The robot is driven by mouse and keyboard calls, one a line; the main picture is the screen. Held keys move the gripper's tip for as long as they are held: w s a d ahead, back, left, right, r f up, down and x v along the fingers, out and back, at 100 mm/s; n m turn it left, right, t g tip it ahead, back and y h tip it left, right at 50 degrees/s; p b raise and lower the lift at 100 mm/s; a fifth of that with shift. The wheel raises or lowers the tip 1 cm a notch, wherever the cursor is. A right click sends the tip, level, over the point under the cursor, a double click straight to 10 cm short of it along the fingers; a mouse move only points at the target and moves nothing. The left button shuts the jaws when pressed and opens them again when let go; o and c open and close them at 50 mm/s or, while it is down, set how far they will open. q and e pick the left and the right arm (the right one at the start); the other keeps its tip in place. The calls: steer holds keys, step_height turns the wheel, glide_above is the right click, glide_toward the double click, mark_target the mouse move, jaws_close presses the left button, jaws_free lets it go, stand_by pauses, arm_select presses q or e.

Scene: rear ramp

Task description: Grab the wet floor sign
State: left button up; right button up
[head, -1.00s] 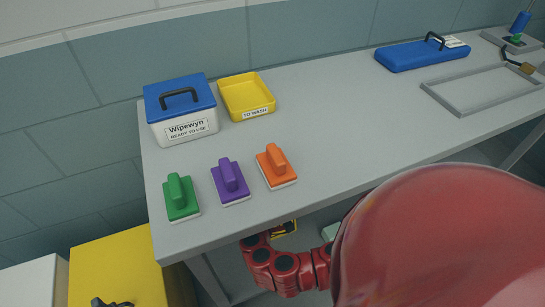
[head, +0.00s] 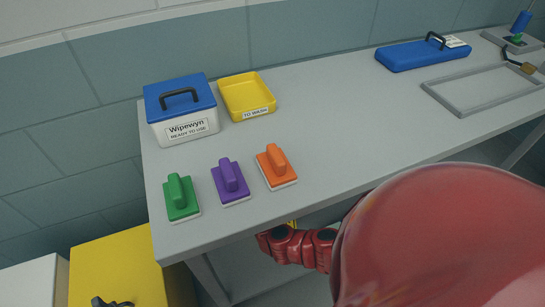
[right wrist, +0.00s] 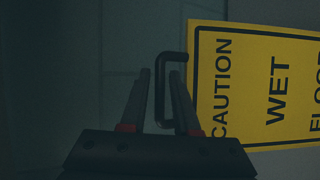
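The yellow wet floor sign (right wrist: 265,85) shows in the right wrist view, turned sideways, with black letters reading "CAUTION WET FLOOR". A dark bent handle (right wrist: 185,57) sticks out at its left edge. My right gripper (right wrist: 160,73) is open, and part of the handle shows between its two fingers. I cannot tell whether a finger touches it. In the head view, a red arm of mine reaches under the table's front edge, and its gripper is hidden. A small yellow patch shows beside that arm; I cannot tell what it is. My left gripper is not in view.
The grey table (head: 340,130) overhangs the red arm. On it are a Wipewyn box (head: 185,125), a yellow tray (head: 247,95), green, purple and orange scrubbers, and a blue case (head: 422,54). A yellow cabinet (head: 118,265) stands at lower left.

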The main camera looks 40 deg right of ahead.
steer(key=shift+c, duration=0.3)
jaws_close()
stand_by(1.2)
